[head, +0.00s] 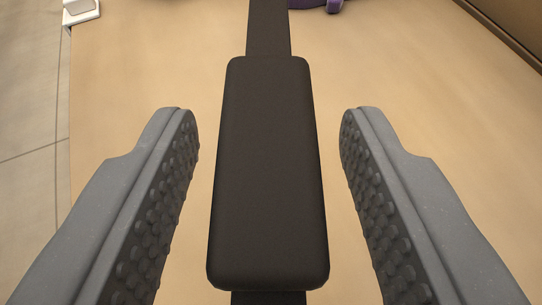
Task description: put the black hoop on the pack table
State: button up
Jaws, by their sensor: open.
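A long black piece (268,175) runs up the middle of the head view, with a wide, rounded block and a narrower strip at its far and near ends. It looks like the black hoop, but no opening shows from here. My gripper (268,125) is open, with one grey, studded finger on each side of the wide block. Clear gaps show between the block and both fingers. The near end of the black piece runs out of the picture at the bottom. I cannot tell whether any surface in view is the pack table.
A light wooden surface (150,70) lies under the black piece, its left edge beside grey tiled floor (30,150). A purple thing (318,5) is cut off at the top. A white piece (80,10) is at the top left. A brown wall or panel (518,25) borders the top right.

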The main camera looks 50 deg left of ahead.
jog(key=p+v, duration=0.1)
jog(key=v, duration=1)
jog(key=w+d+r+m+t+h, duration=0.3)
jog(key=w+d+r+t, duration=0.1)
jog(key=d+r, duration=0.85)
jog(key=w+d+r+m+t+h, duration=0.3)
jog(key=d+r+t+h, duration=0.1)
jog(key=d+r, duration=0.85)
jog(key=s+d+r+m+g+h, duration=0.1)
jog(key=s+d+r+m+h, duration=0.2)
jog(key=s+d+r, duration=1.3)
jog(key=shift+d+r+m, duration=0.6)
jog(key=shift+d+r, duration=0.1)
jog(key=shift+d, duration=0.35)
jog(key=shift+s, duration=0.1)
